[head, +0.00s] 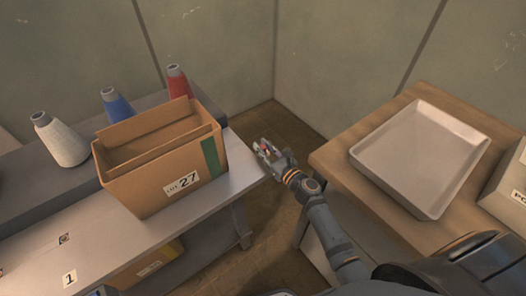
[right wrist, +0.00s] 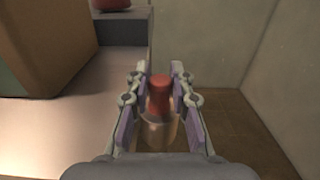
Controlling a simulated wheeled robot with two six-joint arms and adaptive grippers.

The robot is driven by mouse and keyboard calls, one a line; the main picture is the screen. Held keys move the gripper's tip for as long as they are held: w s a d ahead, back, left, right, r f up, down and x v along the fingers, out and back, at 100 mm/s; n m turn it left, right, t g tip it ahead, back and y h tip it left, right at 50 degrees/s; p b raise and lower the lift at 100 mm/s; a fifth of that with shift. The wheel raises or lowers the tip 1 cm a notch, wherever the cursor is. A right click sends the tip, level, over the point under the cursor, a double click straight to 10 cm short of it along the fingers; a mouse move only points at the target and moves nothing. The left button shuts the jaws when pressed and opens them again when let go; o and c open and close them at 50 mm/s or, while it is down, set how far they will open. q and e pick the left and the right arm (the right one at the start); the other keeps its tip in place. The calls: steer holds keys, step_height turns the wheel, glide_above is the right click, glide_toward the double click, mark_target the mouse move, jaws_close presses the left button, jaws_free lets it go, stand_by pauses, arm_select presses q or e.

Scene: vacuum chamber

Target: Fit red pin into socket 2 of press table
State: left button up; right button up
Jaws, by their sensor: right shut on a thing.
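The red pin (right wrist: 160,98) has a red upper part and a pale tan lower part, and stands between the fingers in the right wrist view. My right gripper (right wrist: 158,80) is shut on it. In the head view this gripper (head: 266,152) is over the gap between the two tables, just off the right end of the left table (head: 110,230). Only a small speck of red shows there. A small dark socket mark (head: 64,239) is on the left table, near a label reading 1 (head: 69,278). No socket marked 2 can be seen. My left gripper is not in view.
A cardboard box (head: 160,180) labelled LOT 27 stands on the left table, hiding tabletop behind it. A metal tray (head: 420,155) lies on the right table (head: 335,160).

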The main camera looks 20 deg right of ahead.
steer(key=shift+r, duration=0.1)
jaws_close()
step_height(320, 180, up, 18)
steer(key=p, duration=1.1)
steer(key=shift+p, duration=0.35)
